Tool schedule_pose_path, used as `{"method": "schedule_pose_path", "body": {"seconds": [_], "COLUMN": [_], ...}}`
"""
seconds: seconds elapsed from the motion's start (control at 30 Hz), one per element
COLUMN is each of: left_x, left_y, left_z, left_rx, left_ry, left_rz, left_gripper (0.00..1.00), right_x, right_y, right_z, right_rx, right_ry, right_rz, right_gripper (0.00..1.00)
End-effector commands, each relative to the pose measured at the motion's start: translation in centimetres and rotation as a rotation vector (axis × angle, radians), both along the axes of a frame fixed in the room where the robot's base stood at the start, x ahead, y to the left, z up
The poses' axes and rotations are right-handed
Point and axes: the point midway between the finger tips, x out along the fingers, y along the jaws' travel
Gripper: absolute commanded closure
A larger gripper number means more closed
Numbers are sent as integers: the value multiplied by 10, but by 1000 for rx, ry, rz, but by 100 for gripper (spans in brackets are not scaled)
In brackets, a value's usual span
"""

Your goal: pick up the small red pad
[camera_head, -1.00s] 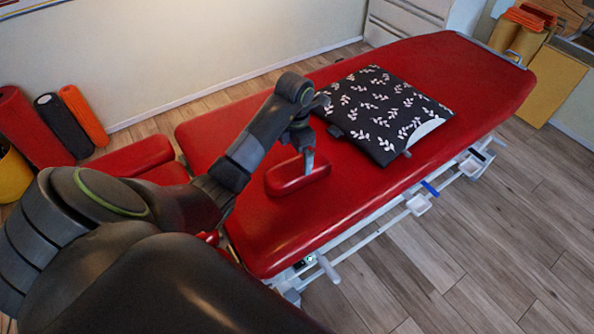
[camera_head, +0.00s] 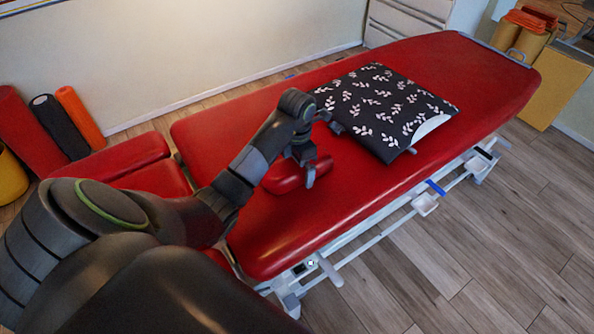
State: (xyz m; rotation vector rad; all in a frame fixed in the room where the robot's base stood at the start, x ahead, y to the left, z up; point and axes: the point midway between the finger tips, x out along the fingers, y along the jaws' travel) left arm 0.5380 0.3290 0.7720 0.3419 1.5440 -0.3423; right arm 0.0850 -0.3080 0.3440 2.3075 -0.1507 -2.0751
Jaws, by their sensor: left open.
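The small red pad (camera_head: 282,181) lies on the red treatment table (camera_head: 300,226), left of the patterned pillow. My left arm reaches in from the left, and its gripper (camera_head: 309,177) is over the right part of the pad. The jaws are open, with one fingertip low in front of the pad's near right side. The wrist and fingers hide much of the pad's far and right parts. I cannot tell whether a finger touches it. My right gripper is not in view.
A black pillow with white leaves (camera_head: 388,108) lies right of the gripper. The near table surface is clear. Foam rollers (camera_head: 80,118) stand by the wall at left. White levers and rails (camera_head: 425,203) run below the table's near edge.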

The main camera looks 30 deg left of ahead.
Motion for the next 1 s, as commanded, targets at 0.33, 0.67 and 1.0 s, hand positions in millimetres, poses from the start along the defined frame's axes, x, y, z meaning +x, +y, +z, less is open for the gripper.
{"method": "schedule_pose_path", "body": {"seconds": [0.33, 0.67, 1.0], "left_x": [0, 0, 1], "left_y": [0, 0, 1], "left_z": [0, 1, 24], "left_rx": [0, 0, 1], "left_ry": [0, -1, -4], "left_rz": [0, 0, -1], "left_gripper": [30, 52, 52], "right_x": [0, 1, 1], "right_y": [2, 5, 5], "right_z": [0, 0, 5], "right_rx": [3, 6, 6], "right_ry": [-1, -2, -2], "right_rz": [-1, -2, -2], "right_gripper": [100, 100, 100]}}
